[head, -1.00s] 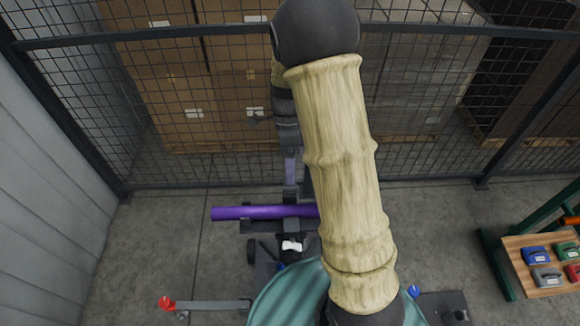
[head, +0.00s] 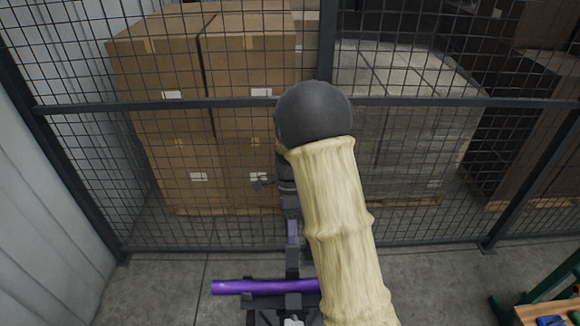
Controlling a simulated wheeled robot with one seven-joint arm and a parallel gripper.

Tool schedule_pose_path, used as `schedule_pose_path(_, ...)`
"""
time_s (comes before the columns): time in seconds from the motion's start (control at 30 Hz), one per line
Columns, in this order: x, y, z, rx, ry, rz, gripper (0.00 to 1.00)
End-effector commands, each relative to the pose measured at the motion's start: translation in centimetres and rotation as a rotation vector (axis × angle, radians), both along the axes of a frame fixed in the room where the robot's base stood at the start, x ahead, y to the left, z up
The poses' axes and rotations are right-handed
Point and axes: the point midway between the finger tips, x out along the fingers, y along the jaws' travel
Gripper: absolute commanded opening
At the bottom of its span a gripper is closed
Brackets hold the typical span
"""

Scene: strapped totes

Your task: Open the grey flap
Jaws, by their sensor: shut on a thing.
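My gripper (head: 292,268) hangs below the dark wrist, partly behind my pale forearm. It points down and its tips are small and hard to make out. It appears shut on a long purple bar (head: 245,287), which lies crosswise at the tips. The bar's left end is free and its right part is hidden behind my forearm. I cannot make out the grey flap in the current view.
A dark wire-mesh fence (head: 420,243) runs across in front. Stacked cardboard boxes (head: 165,120) stand behind it. A pale ribbed wall (head: 50,215) is at left. A green-framed wooden bench (head: 540,308) shows at bottom right. Concrete floor (head: 160,285) is clear at left.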

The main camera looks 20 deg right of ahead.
Motion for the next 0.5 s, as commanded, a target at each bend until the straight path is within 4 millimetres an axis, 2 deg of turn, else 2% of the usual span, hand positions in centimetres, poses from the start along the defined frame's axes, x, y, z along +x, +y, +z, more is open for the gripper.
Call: schedule_pose_path(0.5,2.5,-0.6,1.5,0.000,0.001,-0.001,0.31)
